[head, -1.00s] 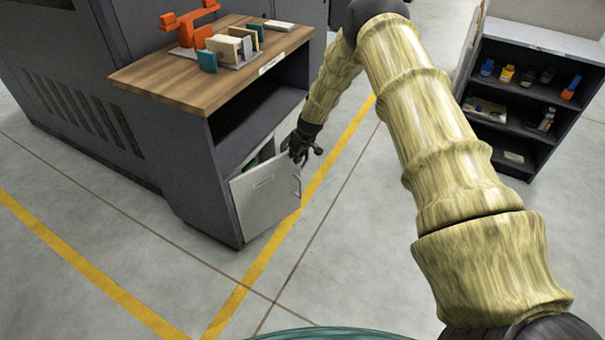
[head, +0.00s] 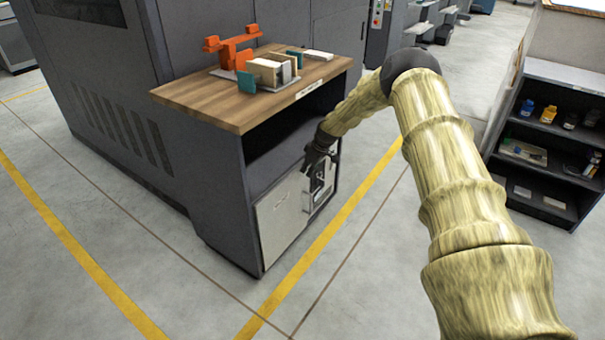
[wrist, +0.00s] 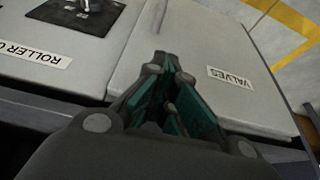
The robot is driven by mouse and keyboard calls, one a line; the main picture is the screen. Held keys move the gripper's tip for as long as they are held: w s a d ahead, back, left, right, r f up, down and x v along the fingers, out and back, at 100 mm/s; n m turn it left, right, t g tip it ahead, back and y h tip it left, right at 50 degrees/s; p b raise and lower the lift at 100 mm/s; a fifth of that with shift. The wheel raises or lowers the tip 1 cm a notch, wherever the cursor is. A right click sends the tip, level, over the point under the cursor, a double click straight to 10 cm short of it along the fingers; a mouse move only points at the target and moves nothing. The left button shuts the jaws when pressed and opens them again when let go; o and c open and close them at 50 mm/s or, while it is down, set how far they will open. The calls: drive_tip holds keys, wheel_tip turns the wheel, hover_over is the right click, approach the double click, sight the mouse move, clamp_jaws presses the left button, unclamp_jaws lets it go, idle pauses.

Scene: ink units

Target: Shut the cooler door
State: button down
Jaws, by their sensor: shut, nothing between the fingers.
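The light grey cooler door (head: 285,218) is low on the front of the dark cabinet in the head view. It looks flush or nearly flush with the front; I cannot tell if a small gap remains. In the wrist view the door (wrist: 225,55) is upside down, with a label reading VALVES (wrist: 230,77) and a slim handle. My gripper (head: 310,165) is at the door's right side, its fingers shut and empty. The fingers (wrist: 172,68) point at the door's face near its handle edge; contact is unclear.
A neighbouring light panel (wrist: 50,45) with a dark latch plate and a partly hidden ROLLER label is beside the door. A wooden top (head: 225,100) with an orange stand (head: 235,50) overhangs above. A dark shelf unit (head: 550,140) stands right. The floor in front is clear.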

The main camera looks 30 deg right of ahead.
drive_tip(key=shift+w+a+r, duration=0.2)
idle(0.3)
drive_tip(key=s+d+r+p, duration=0.2)
drive_tip(key=s+d+r, duration=0.2)
drive_tip(key=s+r, duration=0.3)
drive_tip(key=shift+s+r, duration=0.15)
drive_tip(key=shift+r, duration=0.8)
